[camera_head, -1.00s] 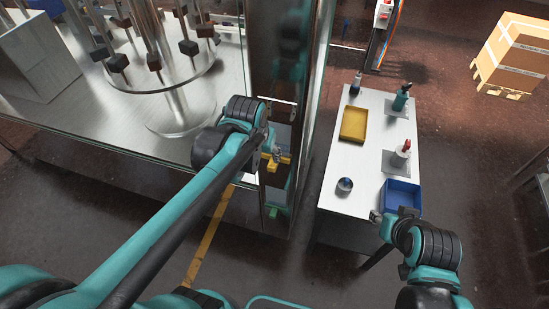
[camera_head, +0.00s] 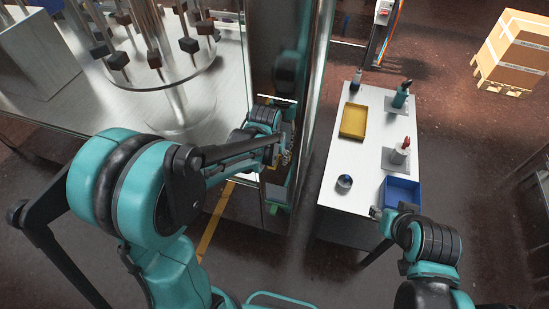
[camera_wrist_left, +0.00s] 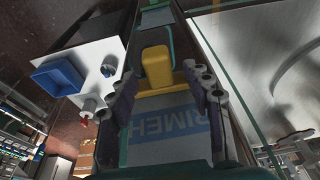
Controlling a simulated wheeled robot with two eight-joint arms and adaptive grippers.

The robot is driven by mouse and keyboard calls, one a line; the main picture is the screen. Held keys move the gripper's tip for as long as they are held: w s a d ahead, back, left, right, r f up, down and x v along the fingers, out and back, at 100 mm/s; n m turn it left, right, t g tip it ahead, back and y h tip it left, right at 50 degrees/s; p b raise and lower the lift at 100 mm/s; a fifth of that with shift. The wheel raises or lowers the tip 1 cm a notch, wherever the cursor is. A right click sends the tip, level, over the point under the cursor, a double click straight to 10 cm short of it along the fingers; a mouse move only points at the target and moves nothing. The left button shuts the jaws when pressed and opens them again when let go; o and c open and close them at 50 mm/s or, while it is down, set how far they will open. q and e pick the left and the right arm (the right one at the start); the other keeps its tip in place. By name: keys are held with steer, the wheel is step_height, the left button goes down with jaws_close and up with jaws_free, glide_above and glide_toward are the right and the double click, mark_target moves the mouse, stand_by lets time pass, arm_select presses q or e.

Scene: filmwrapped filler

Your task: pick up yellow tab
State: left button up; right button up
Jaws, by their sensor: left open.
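The yellow tab (camera_wrist_left: 156,68) stands up from a yellow strip at the edge of a grey-white panel with blue lettering (camera_wrist_left: 165,130) in the left wrist view. My left gripper (camera_wrist_left: 155,95) is open, with one finger on each side of the yellow tab and a gap on both sides. In the head view my left gripper (camera_head: 284,148) is at the narrow bay beside the glass cabinet, and my arm mostly hides the tab. My right gripper (camera_head: 376,214) is small, beside the blue bin; its jaws are unclear.
A white table (camera_head: 335,200) to the right holds a yellow tray (camera_head: 354,121), a blue bin (camera_head: 402,193), a small round container (camera_head: 344,183) and bottles. A metal post and glass wall (camera_head: 314,100) stand close to my left gripper. Cardboard boxes (camera_head: 515,50) are at the far right.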

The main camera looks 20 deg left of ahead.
arm_select(q)
steer(key=c, duration=1.1)
steer(key=shift+r, duration=0.1)
steer(key=shift+c, duration=0.2)
